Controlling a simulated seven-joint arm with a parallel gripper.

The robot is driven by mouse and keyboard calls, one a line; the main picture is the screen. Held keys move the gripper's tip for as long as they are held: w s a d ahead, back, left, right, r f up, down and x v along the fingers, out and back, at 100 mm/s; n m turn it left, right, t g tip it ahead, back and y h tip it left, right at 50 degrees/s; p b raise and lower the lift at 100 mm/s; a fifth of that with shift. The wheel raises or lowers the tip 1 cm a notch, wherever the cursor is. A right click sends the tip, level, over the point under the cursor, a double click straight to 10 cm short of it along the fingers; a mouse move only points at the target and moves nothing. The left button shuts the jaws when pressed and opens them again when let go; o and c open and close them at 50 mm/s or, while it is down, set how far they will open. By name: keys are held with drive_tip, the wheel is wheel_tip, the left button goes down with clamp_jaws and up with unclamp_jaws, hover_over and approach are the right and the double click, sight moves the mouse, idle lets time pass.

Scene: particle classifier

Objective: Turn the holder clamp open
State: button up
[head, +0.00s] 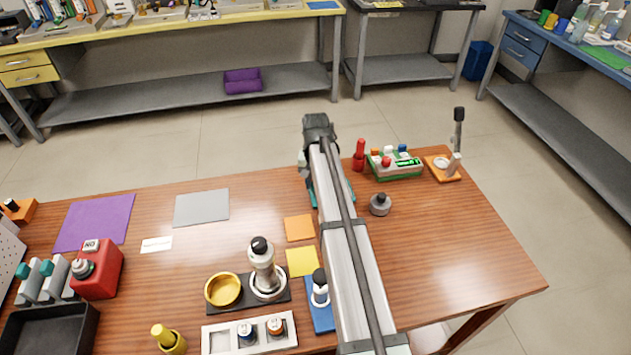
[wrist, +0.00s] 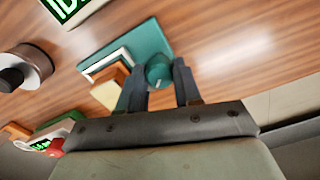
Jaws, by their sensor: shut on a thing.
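The holder clamp shows in the wrist view as a round teal knob (wrist: 158,73) by a teal base plate (wrist: 151,40). My gripper (wrist: 161,72) has its two dark fingers on either side of the knob and is shut on it. Part of the knob is hidden between the fingers. In the head view my arm covers most of the holder; only a teal edge of its base (head: 313,199) shows beside the arm. I cannot tell how far the clamp is turned.
A white and orange block (wrist: 108,92) is close to the left finger. A grey knobbed piece (head: 380,204), a red bottle (head: 359,155) and a green-edged rack (head: 394,166) stand right of my arm. An orange stand with an upright lever (head: 458,130) is farther right. The front right tabletop is clear.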

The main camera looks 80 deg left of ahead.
drive_tip(key=n, duration=0.4)
drive_tip(key=shift+n, duration=0.3)
drive_tip(key=n, duration=0.4)
drive_tip(key=shift+n, duration=0.3)
drive_tip(key=o, duration=1)
drive_tip(key=shift+o, duration=0.2)
wheel_tip(320, 180, up, 14)
drive_tip(key=shift+w+f, duration=0.1)
idle(0.5)
